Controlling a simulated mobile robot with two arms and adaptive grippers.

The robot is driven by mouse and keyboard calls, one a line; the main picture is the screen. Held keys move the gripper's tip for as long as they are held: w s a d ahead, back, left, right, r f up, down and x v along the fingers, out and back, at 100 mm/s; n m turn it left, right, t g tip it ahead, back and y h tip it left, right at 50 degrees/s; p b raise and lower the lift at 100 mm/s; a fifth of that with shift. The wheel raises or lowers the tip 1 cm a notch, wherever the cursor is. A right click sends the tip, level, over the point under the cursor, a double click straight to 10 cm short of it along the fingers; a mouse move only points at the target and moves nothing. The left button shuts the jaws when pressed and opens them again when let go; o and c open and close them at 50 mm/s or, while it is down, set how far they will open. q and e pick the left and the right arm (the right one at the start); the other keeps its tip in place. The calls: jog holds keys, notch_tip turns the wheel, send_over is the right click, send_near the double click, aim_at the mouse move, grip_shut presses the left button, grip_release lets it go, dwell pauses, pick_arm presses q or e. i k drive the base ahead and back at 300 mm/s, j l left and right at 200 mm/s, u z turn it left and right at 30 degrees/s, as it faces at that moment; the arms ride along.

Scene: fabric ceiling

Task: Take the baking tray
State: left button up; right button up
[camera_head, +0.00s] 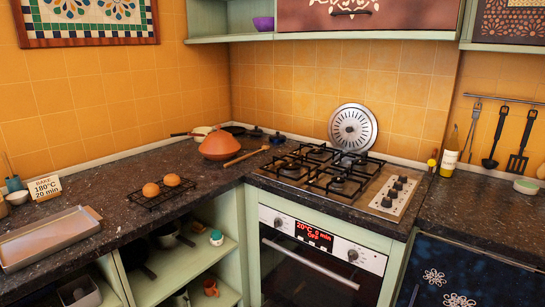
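In the head view, a shallow metal baking tray (48,239) lies flat on the dark speckled counter at the left. It is empty, and its near edge is close to the counter's front edge. What seems to be a brown wooden thing shows just behind its right corner. Neither of my grippers is in view, and nothing touches the tray.
A black rack (160,192) with two round buns stands right of the tray. A sign reading "BAKE 180°C 20 min" (45,187) stands behind it. The oven (318,262) is shut, with a gas hob (335,175) above. Open shelves (180,268) lie below the counter.

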aim_at(23, 246)
jog(key=u, duration=1.4)
jog(key=i+j+z, duration=0.4)
jog(key=i, duration=0.15)
